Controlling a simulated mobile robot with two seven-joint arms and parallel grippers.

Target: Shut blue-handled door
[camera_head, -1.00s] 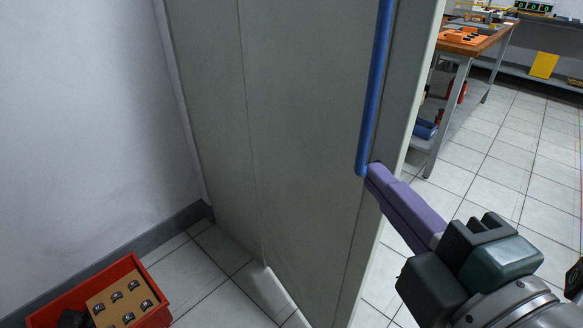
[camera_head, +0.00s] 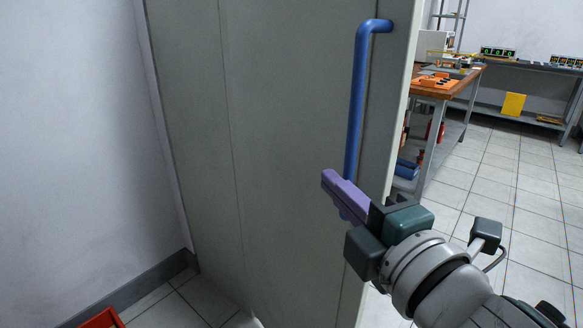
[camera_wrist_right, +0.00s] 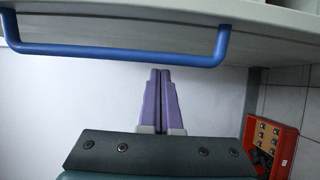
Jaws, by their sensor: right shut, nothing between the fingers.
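The grey door (camera_head: 280,150) fills the middle of the head view and stands open, with its free edge on the right. Its long blue handle (camera_head: 356,100) runs upright near that edge; the lower end is hidden behind my right gripper. My right gripper (camera_head: 328,180), with purple fingers, is shut and empty. It lies across the lower part of the handle in the head view. In the right wrist view the shut fingers (camera_wrist_right: 159,72) point toward the blue handle (camera_wrist_right: 120,52), which spans the top left, and nothing is between them. My left gripper is out of view.
A wall (camera_head: 85,130) stands left of the door. A red crate (camera_head: 103,319) is on the floor at the lower left; it shows with black parts in the right wrist view (camera_wrist_right: 285,150). Right of the door are a workbench (camera_head: 455,88) and open tiled floor (camera_head: 480,165).

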